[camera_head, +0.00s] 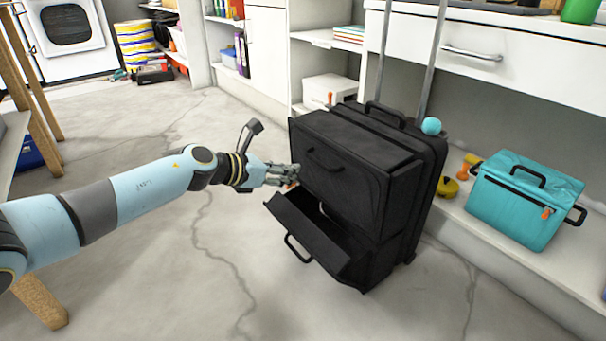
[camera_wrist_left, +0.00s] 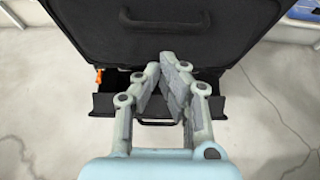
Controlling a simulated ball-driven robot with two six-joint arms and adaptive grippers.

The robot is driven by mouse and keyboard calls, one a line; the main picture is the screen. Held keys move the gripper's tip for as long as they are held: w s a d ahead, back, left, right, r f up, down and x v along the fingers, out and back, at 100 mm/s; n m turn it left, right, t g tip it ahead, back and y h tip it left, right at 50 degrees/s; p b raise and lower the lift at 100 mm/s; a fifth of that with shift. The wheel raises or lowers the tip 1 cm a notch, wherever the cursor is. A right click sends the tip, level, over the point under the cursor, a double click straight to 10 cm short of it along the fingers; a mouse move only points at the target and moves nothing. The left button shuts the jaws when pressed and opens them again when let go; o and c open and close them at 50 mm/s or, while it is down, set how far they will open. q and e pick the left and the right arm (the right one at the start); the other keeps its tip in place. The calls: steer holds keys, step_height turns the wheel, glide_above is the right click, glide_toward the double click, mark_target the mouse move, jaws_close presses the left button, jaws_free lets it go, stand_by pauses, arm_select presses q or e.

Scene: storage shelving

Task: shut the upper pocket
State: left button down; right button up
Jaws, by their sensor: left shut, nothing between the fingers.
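The black suitcase (camera_head: 405,145) stands upright on the floor in the head view. Its upper pocket (camera_head: 345,185) has a front panel with a small handle; the panel stands out a little from the case at its upper edge, but how far is hard to tell. The lower pocket (camera_head: 308,238) is tipped well open. My left gripper (camera_head: 292,175) is shut and empty at the left side of the upper pocket's front. In the left wrist view its closed fingertips (camera_wrist_left: 172,60) lie before the upper panel (camera_wrist_left: 160,38); contact cannot be told. My right gripper is not in view.
A teal bag (camera_head: 520,205) sits on the low shelf at right, with a yellow object (camera_head: 448,187) near it. A teal ball (camera_head: 431,126) is by the suitcase handle. The floor (camera_head: 160,250) at left is clear; a wooden leg (camera_head: 40,300) stands near my arm.

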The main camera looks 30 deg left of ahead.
mark_target(314, 162)
arm_select(q)
steer(key=w, duration=0.1)
steer(key=w+d, duration=0.1)
steer(key=w+b, duration=0.1)
steer(key=w, duration=0.1)
steer(key=shift+d+f, duration=0.3)
steer(key=shift+f, duration=0.05)
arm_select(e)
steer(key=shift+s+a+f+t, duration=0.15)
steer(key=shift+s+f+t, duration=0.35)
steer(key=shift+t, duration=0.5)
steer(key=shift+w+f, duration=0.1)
arm_select(q)
steer(key=shift+w+d+r, duration=0.2)
steer(key=shift+w+r, duration=0.05)
steer(key=shift+w, duration=0.3)
steer(key=shift+w+d+r, duration=0.15)
steer(key=shift+w+r, duration=0.05)
steer(key=shift+w, duration=0.35)
steer(key=shift+f, duration=0.1)
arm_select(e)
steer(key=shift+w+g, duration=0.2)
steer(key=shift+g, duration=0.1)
